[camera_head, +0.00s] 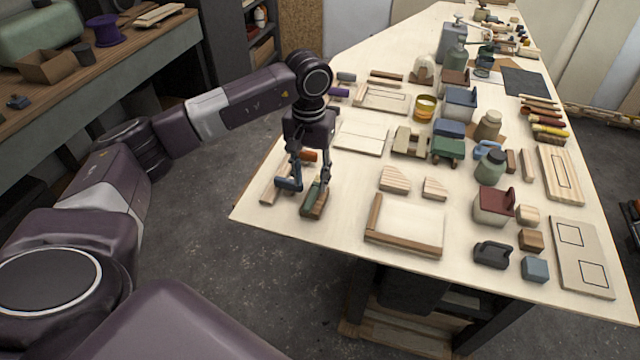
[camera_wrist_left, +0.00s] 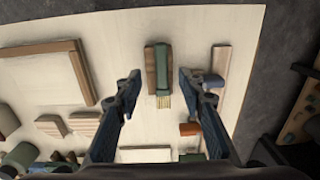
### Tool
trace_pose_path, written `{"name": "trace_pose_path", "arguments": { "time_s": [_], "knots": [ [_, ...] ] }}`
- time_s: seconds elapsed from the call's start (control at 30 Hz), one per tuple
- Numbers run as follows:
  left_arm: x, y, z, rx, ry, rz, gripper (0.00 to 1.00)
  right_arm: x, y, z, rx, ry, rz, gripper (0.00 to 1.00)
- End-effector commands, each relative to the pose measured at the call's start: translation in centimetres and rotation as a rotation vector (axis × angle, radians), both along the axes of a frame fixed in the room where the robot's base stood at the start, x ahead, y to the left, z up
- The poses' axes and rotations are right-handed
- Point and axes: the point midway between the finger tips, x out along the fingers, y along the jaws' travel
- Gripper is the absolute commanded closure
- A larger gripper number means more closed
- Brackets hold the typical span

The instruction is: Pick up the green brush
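The green brush (camera_head: 311,196) lies near the front left corner of the plywood table (camera_head: 345,215). In the left wrist view the left gripper (camera_wrist_left: 160,77) has one finger on each side of the brush, with gaps between. I cannot tell its exact height above the table. My right gripper is not in view.
A blue-handled tool (camera_head: 288,184) and a wooden strip (camera_head: 271,186) lie close to the left finger. An orange piece (camera_head: 309,155) lies behind. Toys and containers crowd the table further right.

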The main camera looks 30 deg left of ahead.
Motion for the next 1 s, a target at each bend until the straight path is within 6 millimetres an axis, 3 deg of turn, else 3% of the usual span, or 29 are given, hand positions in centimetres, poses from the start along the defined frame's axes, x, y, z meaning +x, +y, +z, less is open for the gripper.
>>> {"name": "trace_pose_path", "arguments": {
  "time_s": [0.2,0.33,0.53,0.77,1.0],
  "knots": [
    [-0.5,0.0,-1.9,-0.001,0.005,0.0,0.64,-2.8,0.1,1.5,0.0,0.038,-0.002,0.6],
    [-1.0,-0.1,-3.5,-0.001,0.006,0.0,0.64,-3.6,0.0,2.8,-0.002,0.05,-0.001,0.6],
    [-1.0,-0.1,-5.9,-0.003,0.002,0.0,0.64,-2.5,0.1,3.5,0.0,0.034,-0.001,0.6],
    [-0.9,0.0,-6.3,-0.001,0.001,0.0,0.64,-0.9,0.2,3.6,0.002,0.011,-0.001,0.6],
    [-0.9,0.0,-6.3,-0.001,0.001,0.0,0.87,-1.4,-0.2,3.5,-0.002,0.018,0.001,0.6]
  ]
}}
